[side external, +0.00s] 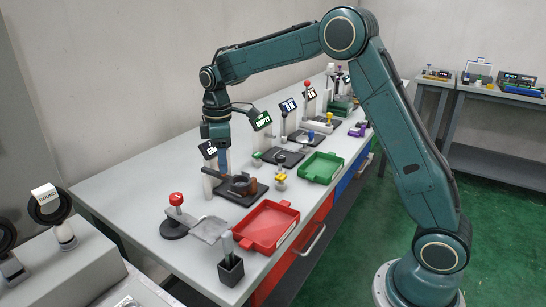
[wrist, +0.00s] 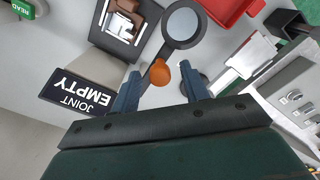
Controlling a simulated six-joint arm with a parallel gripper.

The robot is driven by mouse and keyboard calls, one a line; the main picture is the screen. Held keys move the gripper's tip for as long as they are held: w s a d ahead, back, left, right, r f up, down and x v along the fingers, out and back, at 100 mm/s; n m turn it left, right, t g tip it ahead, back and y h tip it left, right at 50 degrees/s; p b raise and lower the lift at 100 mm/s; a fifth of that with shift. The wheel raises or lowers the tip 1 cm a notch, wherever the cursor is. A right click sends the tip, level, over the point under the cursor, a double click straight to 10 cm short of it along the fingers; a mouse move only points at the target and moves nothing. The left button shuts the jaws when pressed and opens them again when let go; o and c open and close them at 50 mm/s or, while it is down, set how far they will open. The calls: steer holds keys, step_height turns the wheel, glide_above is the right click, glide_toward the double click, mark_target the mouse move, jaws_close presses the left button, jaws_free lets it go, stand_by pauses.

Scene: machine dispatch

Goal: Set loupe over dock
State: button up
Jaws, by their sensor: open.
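In the wrist view, the loupe (wrist: 182,24) shows as a round grey lens in a dark ring, with a dark handle running down toward my gripper and an orange knob at its end. My gripper (wrist: 160,74) is open, with the orange knob appearing between its fingertips. No grip on it is visible. The dock (wrist: 130,22), a dark plate with brown and light parts, lies left of the loupe. In the side external view, my gripper (side external: 224,168) points down near the dock (side external: 240,190); I cannot make out the loupe clearly there.
A red tray (side external: 267,226) sits at the bench's front edge beside a grey scoop-like plate (side external: 210,230), a red-knobbed post (side external: 176,199) and a black cup (side external: 231,269). A green tray (side external: 321,167) and more stations stand farther along. A "JOINT EMPTY" sign (wrist: 90,100) stands near the dock.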

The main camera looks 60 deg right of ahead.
steer(key=shift+c, duration=0.5)
jaws_close()
steer(key=shift+d, duration=0.15)
steer(key=shift+w+d+n, duration=0.35)
steer(key=shift+d+n, duration=0.45)
steer(key=shift+n, duration=0.75)
steer(key=shift+w+d+n, duration=0.4)
steer(key=shift+d+n, duration=0.4)
steer(key=shift+n, duration=0.7)
steer(key=shift+w+d+n, duration=0.35)
steer(key=shift+d+n, duration=0.45)
steer(key=shift+n, duration=0.75)
steer(key=shift+r, duration=0.1)
steer(key=shift+o, duration=0.5)
jaws_free()
